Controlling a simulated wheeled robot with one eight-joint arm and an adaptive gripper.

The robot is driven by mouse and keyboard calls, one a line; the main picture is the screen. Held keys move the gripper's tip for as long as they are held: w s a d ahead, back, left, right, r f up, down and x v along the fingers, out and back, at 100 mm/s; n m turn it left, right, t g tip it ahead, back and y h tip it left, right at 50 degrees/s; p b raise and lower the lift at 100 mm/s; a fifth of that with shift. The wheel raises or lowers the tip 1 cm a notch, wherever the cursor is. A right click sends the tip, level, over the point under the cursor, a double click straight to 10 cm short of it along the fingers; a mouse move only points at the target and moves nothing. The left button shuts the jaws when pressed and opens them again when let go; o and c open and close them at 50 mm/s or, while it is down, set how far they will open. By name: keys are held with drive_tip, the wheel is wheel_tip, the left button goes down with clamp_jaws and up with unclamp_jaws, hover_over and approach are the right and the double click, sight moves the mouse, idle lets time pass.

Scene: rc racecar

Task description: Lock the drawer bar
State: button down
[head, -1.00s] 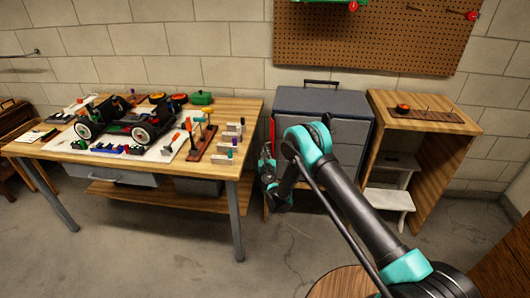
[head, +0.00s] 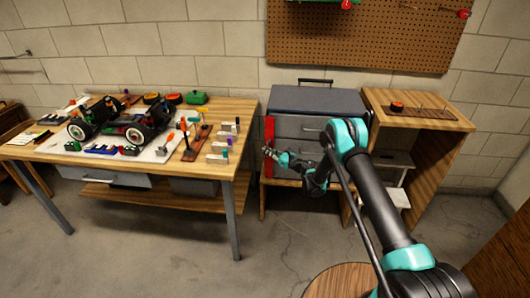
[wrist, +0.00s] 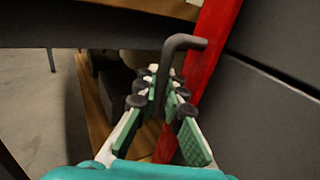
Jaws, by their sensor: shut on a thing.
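The tool chest (head: 318,99) is grey with several drawers and stands on a wooden stand. The red drawer bar (head: 269,130) runs upright along the left edge of its front. In the wrist view the red bar (wrist: 205,60) slants beside a dark drawer front (wrist: 262,105). A black bent handle (wrist: 184,43) sticks out at the bar. My gripper (head: 268,152) is at the bar's front, and in the wrist view its fingers (wrist: 160,85) are closed around the handle's straight part. Whether the bar lies flush against the drawers cannot be told.
A workbench (head: 245,120) with a toy race car (head: 120,120) and small parts stands left of the chest. A wooden cabinet (head: 428,107) stands close on the right. A round wooden top (head: 340,283) is low in front. Open floor (head: 270,260) lies between.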

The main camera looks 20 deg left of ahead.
drive_tip(key=shift+w+d+n+g+y, duration=0.2)
drive_tip(key=shift+n+g, duration=0.35)
drive_tip(key=shift+g, duration=0.4)
drive_tip(key=shift+w+d+n+g+y, duration=0.2)
drive_tip(key=shift+n+g, duration=0.35)
drive_tip(key=shift+g, duration=0.4)
drive_tip(key=c, duration=1.9)
unclamp_jaws()
drive_tip(key=shift+d, duration=0.1)
drive_tip(key=d, duration=0.7)
drive_tip(key=s+d, duration=0.1)
drive_tip(key=d, duration=0.3)
drive_tip(key=shift+d, duration=0.35)
drive_tip(key=shift+s, duration=0.1)
